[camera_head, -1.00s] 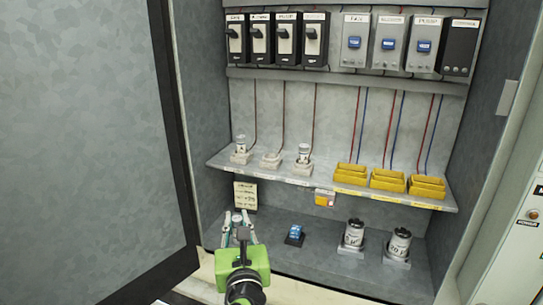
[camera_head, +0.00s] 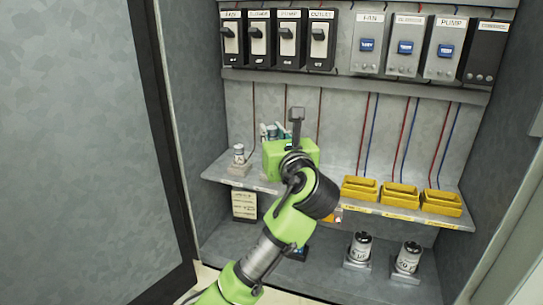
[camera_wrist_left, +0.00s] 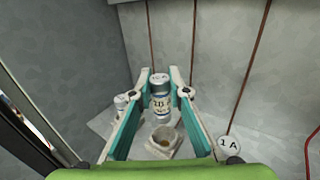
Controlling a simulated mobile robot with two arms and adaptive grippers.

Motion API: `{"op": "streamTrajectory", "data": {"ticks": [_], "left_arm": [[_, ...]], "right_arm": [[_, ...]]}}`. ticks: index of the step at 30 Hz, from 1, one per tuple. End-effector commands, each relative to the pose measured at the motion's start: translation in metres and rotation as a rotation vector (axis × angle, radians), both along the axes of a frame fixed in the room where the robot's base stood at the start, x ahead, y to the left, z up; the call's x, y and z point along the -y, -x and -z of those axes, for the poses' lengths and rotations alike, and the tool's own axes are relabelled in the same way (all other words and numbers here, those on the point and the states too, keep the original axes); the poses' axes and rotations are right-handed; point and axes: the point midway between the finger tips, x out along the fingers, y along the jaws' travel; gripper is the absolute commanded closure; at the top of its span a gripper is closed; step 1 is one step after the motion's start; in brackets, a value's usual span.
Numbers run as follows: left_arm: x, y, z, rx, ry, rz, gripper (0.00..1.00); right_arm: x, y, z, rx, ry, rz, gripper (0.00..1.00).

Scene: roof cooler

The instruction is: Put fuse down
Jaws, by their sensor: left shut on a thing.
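My left gripper (camera_head: 274,131) is raised at the middle shelf, its fingers pointing toward the back wall. In the left wrist view the gripper (camera_wrist_left: 159,90) is shut on a small silver-and-white fuse (camera_wrist_left: 159,98), held upright between the teal fingers. An empty round socket on a pale base (camera_wrist_left: 163,138) shows just below and nearer than the fuse, apart from it as far as I can see. The held fuse is mostly hidden in the head view. My right gripper is not in view.
A fuse stands in a holder (camera_head: 239,156) on the left of the shelf. A fuse marked 1A (camera_wrist_left: 229,147) is close to the right finger. Yellow bins (camera_head: 400,192) fill the shelf's right. Two large fuses (camera_head: 360,247) (camera_head: 408,258) stand below. Wires run up the wall.

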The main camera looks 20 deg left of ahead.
Motion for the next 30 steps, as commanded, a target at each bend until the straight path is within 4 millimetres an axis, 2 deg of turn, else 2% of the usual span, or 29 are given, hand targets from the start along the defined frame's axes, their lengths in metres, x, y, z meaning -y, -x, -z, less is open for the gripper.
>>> {"op": "streamTrajectory", "data": {"ticks": [2,8,14,20,21,22,23,30], "left_arm": [[0.000,0.000,0.011,0.000,-0.002,0.000,1.00],[0.000,0.000,0.026,0.000,-0.001,0.001,1.00],[0.000,0.001,0.053,0.000,-0.002,0.000,1.00],[0.000,0.000,0.055,0.004,0.000,0.001,1.00],[0.000,0.000,0.056,0.004,0.000,0.000,0.79],[0.000,0.000,0.056,0.004,0.000,0.000,0.71],[0.000,0.000,0.056,0.004,0.000,0.001,0.67],[0.000,0.001,0.055,0.004,0.000,0.001,0.67]], "right_arm": [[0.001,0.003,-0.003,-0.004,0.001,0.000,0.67],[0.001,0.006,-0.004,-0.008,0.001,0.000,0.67],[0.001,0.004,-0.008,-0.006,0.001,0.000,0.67],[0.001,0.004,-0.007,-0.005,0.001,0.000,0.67],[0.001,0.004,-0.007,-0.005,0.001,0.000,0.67],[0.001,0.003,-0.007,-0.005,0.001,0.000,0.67],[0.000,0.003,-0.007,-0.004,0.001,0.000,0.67],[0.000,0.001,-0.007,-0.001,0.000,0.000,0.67]]}}
